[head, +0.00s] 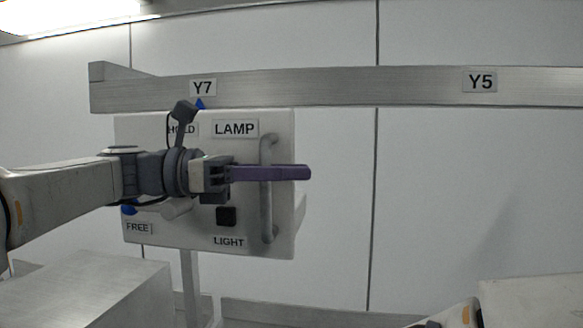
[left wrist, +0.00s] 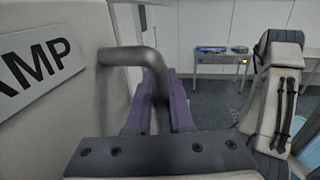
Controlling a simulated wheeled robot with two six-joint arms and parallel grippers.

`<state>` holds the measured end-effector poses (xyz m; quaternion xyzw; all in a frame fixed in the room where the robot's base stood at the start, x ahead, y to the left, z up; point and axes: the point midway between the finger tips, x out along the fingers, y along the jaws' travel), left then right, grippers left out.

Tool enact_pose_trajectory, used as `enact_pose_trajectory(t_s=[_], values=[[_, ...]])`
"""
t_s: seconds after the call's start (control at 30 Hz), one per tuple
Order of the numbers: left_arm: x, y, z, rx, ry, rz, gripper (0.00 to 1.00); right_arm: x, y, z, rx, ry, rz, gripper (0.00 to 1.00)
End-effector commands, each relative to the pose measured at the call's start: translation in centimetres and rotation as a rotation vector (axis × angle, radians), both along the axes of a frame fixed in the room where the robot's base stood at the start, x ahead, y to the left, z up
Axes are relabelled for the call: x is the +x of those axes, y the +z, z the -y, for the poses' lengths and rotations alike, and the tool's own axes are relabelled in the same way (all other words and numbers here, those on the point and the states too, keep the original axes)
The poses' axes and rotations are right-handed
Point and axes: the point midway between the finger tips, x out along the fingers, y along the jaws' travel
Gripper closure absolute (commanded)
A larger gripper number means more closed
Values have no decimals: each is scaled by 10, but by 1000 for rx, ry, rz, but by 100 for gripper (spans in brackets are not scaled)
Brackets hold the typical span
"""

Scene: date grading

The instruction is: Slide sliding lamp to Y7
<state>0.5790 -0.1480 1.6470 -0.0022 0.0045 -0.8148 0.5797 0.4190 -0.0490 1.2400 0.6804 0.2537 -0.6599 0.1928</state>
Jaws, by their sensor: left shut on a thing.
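The sliding lamp (head: 150,235) is a pale box marked LAMP, HOLD, FREE and LIGHT, hanging below a metal rail (head: 330,88). A blue pointer (head: 200,103) at its top stands directly under the Y7 label (head: 203,87). A vertical grey bar handle (head: 267,225) is on its right side; it also shows in the left wrist view (left wrist: 125,56). My left gripper (head: 300,173) is shut on this handle, with purple fingers on both sides of the bar. My left arm hides part of the lamp's front, including most of a pale knob or lever (head: 177,208).
The Y5 label (head: 480,82) is farther right on the rail, with free rail between. A black button (head: 226,216) sits above LIGHT. A second blue mark (head: 128,210) is near FREE. Metal boxes stand at lower left (head: 85,295) and lower right (head: 535,300).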

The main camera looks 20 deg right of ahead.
Motion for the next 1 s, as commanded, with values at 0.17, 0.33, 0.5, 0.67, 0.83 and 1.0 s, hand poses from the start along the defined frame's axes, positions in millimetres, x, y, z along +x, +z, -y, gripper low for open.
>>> enact_pose_trajectory(t_s=[0.17, 0.33, 0.5, 0.67, 0.83, 1.0], values=[[2, 0, -1, 0, 7, 1, 100, 0, 0, 0, 0, 0, 0, 50], [3, 0, -2, -2, 9, 2, 61, 0, 0, 0, 0, 0, 0, 50], [2, 0, -1, -1, 7, 1, 51, 0, 0, 0, 0, 0, 0, 50], [2, 0, -1, -1, 5, 1, 51, 0, 0, 0, 0, 0, 0, 50], [7, -2, -14, -2, 9, 2, 51, 0, -6, 0, 0, -1, 0, 50], [19, -3, -45, -1, 12, 2, 51, 0, -17, 0, 0, -3, 0, 50]])
